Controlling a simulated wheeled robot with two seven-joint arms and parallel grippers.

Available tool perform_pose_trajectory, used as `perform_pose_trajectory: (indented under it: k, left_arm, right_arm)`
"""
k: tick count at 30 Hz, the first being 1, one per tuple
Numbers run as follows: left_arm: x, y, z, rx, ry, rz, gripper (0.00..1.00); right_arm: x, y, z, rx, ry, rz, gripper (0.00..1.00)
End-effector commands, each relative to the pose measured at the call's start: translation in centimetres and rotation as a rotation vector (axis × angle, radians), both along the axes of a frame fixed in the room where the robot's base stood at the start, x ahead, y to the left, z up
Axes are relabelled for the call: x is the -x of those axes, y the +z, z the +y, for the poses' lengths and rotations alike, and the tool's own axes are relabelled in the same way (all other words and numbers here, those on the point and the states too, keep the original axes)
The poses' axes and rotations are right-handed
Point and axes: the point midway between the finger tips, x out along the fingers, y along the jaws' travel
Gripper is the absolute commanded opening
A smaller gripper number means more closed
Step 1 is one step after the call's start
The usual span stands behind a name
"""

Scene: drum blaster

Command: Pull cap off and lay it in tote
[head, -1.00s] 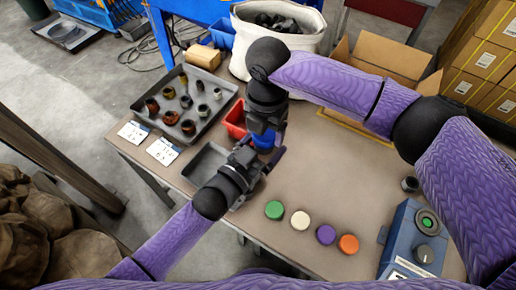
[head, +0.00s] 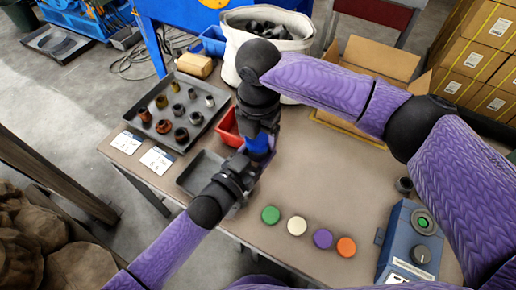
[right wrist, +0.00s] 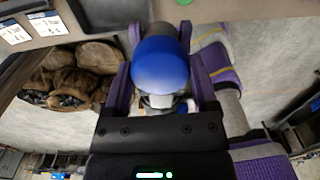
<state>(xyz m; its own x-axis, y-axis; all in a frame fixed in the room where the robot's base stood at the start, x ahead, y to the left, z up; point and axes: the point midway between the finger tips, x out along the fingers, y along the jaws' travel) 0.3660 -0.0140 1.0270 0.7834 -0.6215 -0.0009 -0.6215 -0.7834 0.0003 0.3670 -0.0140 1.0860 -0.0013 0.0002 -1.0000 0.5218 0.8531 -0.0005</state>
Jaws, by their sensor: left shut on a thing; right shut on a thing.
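A blue rounded cap (head: 258,144) is held above the table's left part, between my two grippers. My right gripper (head: 262,138) points down from above and is shut on the cap. In the right wrist view the cap (right wrist: 162,65) fills the space between the purple fingers. A dark grey fitting (right wrist: 173,30) shows just behind the cap. My left gripper (head: 250,165) reaches in from the lower left and is shut beside the cap, apparently on the fitting; its fingertips are mostly hidden. A small red tote (head: 228,128) stands just left of the grippers.
A tray (head: 205,118) of dark and rusty fittings lies at the left. An empty grey tray (head: 196,172) is partly under my left gripper. Green (head: 270,215), cream (head: 297,226), purple (head: 323,238) and orange (head: 346,247) discs lie in front. A blue button box (head: 408,243) stands right.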

Motion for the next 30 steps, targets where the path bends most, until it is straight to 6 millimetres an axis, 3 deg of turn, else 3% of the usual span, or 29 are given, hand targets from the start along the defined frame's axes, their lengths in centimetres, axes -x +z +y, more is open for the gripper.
perform_pose_trajectory:
  k: [30]
  left_arm:
    - [0.0, 0.1, 0.0, 0.001, 0.000, -0.002, 0.00]
  right_arm:
    - [0.0, 5.7, 0.0, 0.001, 0.000, -0.001, 0.16]
